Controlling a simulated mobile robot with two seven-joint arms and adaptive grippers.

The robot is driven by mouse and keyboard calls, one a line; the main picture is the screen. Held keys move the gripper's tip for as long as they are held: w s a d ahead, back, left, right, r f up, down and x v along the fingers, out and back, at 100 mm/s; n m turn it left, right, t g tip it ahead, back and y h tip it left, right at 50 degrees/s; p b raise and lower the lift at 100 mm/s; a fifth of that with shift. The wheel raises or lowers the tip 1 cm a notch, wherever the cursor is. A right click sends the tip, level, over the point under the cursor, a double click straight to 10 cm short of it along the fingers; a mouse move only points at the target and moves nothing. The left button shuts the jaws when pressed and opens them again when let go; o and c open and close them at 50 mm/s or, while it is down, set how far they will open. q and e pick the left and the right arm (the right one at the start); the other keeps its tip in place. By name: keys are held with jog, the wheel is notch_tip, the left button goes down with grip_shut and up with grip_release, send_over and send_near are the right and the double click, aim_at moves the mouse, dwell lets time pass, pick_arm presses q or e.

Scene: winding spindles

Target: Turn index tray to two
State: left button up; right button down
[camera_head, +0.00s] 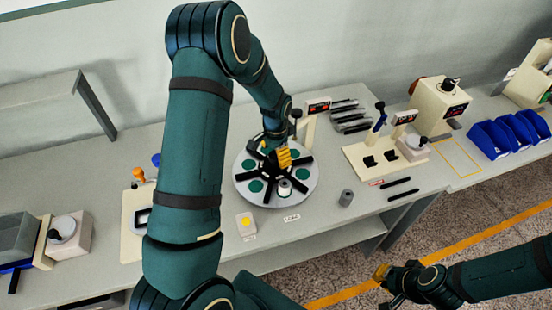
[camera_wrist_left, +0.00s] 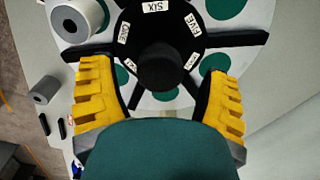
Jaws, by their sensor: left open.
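The index tray (camera_head: 307,188) is a round pale disc with green pads and black spokes. In the left wrist view its rim (camera_wrist_left: 140,103) surrounds a dark hub with a round knob (camera_wrist_left: 158,68). The labels SIX, FIVE and ONE are readable; others are partly hidden. A white spool (camera_head: 284,187) stands on the tray's front side; it also shows in the left wrist view (camera_wrist_left: 72,18). My left gripper (camera_head: 279,158) is over the tray's middle. Its yellow fingers (camera_wrist_left: 160,95) are apart, one each side of the knob. My right gripper (camera_head: 382,273) is low, off the bench's front.
A grey cylinder (camera_head: 346,198) stands right of the tray. A yellow-button box (camera_head: 246,224) stands in front of it. A small display (camera_head: 318,106) stands behind. A cream fixture (camera_head: 370,160) and blue bins (camera_head: 490,139) are farther right.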

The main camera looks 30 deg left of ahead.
pick_arm(q)
jog(key=shift+f, duration=1.35)
grip_shut()
jog(key=shift+r+m+b, duration=0.1)
jog(key=shift+m+b, duration=0.2)
jog(key=shift+m, duration=0.4)
